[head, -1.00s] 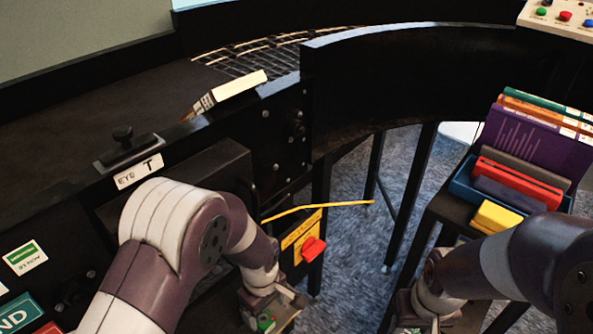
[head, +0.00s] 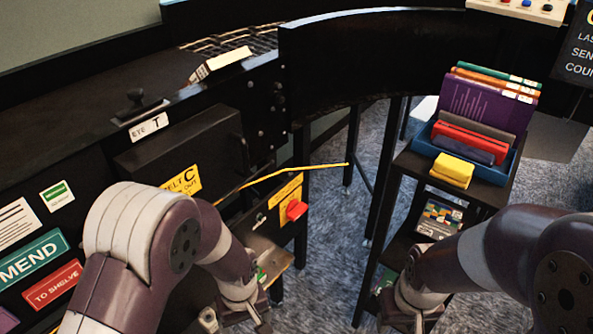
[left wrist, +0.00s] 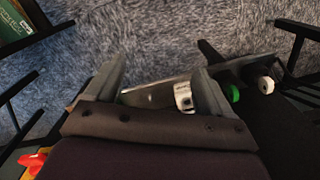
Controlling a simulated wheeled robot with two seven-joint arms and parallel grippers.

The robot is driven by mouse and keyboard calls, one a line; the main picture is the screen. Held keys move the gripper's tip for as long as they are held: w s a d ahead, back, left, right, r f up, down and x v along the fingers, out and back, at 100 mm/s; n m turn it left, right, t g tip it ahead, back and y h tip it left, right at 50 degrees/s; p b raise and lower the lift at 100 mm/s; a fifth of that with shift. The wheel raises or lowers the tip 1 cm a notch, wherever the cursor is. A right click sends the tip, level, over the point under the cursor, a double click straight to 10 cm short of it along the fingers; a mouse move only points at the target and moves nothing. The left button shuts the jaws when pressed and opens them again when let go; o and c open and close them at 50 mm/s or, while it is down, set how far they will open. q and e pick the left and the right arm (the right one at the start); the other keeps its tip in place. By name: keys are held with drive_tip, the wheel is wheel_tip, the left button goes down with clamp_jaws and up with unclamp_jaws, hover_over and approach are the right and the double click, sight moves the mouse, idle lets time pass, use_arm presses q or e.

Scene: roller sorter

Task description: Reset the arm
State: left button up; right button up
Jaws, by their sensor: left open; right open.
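My left gripper (head: 245,312) hangs low in front of the black sorter in the head view. In the left wrist view its two fingers (left wrist: 160,85) stand apart with nothing held between them. A grey ledge with a white fitting (left wrist: 184,98) and a green knob (left wrist: 232,93) shows beyond the fingers; I cannot tell if they touch.
A black cart (head: 480,195) with a blue bin (head: 495,172) of books and a yellow block (head: 453,170) stands right. The sorter (head: 180,150) has a red switch (head: 296,210) and a thin yellow strip (head: 300,168) sticking out. Carpet (head: 330,270) is open between them.

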use_arm(q)
drive_tip(key=s+a+r+m+t, duration=0.1)
drive_tip(key=s+a+r+m, duration=0.25)
drive_tip(key=r, duration=0.25)
drive_tip(key=s+a+r+m+t, duration=0.1)
drive_tip(key=s+a+r+m, duration=0.1)
drive_tip(key=a+r, duration=0.3)
wheel_tip(320, 180, up, 16)
drive_tip(key=d+p, duration=0.1)
drive_tip(key=p, duration=1.4)
drive_tip(key=shift+p, duration=0.4)
use_arm(e)
wheel_tip(320, 180, up, 16)
drive_tip(key=shift+s, duration=0.3)
use_arm(q)
drive_tip(key=shift+s, duration=0.1)
use_arm(e)
drive_tip(key=shift+r, duration=0.1)
